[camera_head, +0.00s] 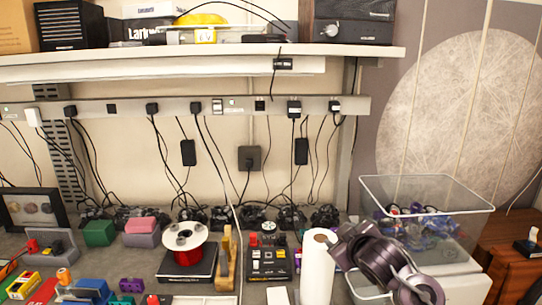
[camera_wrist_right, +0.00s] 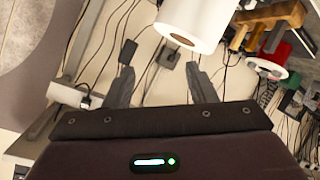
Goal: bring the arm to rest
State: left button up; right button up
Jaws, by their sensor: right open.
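My right arm (camera_head: 385,265) shows in the head view at the lower right, its dark grey-purple links raised over the bench beside a white paper roll (camera_head: 318,268). In the right wrist view my right gripper (camera_wrist_right: 160,50) has its two dark fingers spread apart, with nothing between them. The white roll (camera_wrist_right: 188,22) appears just beyond the fingertips there; I cannot tell the exact distance. My left gripper is in neither view.
A clear bin (camera_head: 425,185) with blue and red parts stands right of my arm. A red wire spool (camera_head: 187,256), a black device (camera_head: 268,262) and several small coloured blocks crowd the bench. A shelf (camera_head: 200,65) and a socket rail (camera_head: 180,107) with hanging cables run along the wall.

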jog(key=s+f+m+g+h, duration=0.1)
jog(key=s+f+m+g, duration=0.35)
jog(key=s+f, duration=1.2)
jog(key=s+d+f+m+g, duration=0.1)
jog(key=s+g, duration=0.1)
jog(key=s, duration=0.7)
jog(key=s+d+f+m+g, duration=0.1)
jog(key=s+d+f+g, duration=0.15)
jog(key=s, duration=0.65)
notch_tip(320, 180, down, 34)
jog(key=s+g+b, duration=0.2)
jog(key=b, duration=0.3)
jog(key=s+d+f+b, duration=0.1)
jog(key=s+f, duration=0.9)
jog(key=f, duration=0.1)
jog(key=s+d+f+g+b, duration=0.1)
jog(key=s+f+b, duration=0.1)
jog(key=s+f, duration=0.8)
jog(key=shift+d+f+h, duration=0.3)
jog(key=shift+f+h, duration=0.1)
jog(key=shift+f, duration=0.05)
